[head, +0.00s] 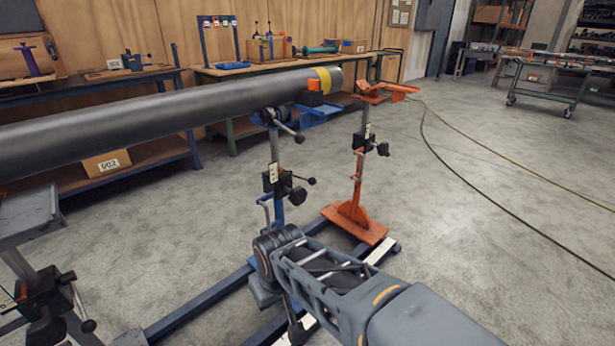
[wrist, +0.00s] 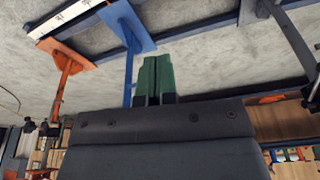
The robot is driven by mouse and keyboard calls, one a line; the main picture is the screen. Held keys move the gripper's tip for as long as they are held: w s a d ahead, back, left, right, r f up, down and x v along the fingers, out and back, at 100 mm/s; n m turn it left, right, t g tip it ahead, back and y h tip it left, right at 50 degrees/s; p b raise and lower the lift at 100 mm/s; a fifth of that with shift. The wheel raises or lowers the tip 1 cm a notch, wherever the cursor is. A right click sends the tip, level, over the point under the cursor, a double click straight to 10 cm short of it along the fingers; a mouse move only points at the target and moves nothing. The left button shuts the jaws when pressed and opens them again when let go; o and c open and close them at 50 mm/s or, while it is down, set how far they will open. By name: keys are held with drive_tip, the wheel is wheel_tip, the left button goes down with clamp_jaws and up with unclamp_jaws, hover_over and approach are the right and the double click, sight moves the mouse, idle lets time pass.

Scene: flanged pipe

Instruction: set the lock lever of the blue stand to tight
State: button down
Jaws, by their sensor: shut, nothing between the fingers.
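The blue stand (head: 276,150) rises in the middle of the head view, under the dark pipe (head: 170,118). Its black clamp block (head: 270,180) carries a thin lever with a ball end (head: 311,181) pointing right and a black knob (head: 298,195). Another black handle (head: 290,131) sits near its head. I cannot tell the lock setting. In the wrist view, upside down, my gripper's green fingers (wrist: 154,58) are together and empty. The blue post (wrist: 129,72) shows just left of them, beyond the gripper; contact cannot be told. The lever is not clear there.
An orange stand (head: 359,150) stands right of the blue one; it shows in the wrist view too (wrist: 62,75). A grey stand (head: 30,215) is at left. Blue floor rails (head: 200,305) run below. Workbenches (head: 240,72) line the wall. Floor at right is open, crossed by cables.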

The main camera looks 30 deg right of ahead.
drive_tip(key=w+d+r+t+h+p, duration=0.3)
drive_tip(key=w+d+r+p, duration=0.7)
drive_tip(key=w+d+p, duration=0.15)
drive_tip(key=w+d+r+n+t+p, duration=0.3)
drive_tip(key=w+d+n+p, duration=0.1)
drive_tip(key=w+d+p, duration=0.7)
drive_tip(key=shift+d+r+t+p, duration=0.4)
drive_tip(key=shift+d+p, duration=1.15)
drive_tip(key=shift+p, duration=0.35)
drive_tip(key=shift+w+f, duration=0.1)
drive_tip(key=s+d+f+b+x, duration=0.1)
drive_tip(key=x, duration=1.1)
drive_tip(key=shift+f, duration=0.55)
drive_tip(key=shift+s, duration=0.15)
drive_tip(key=shift+f+b, duration=0.1)
drive_tip(key=shift+b, duration=0.3)
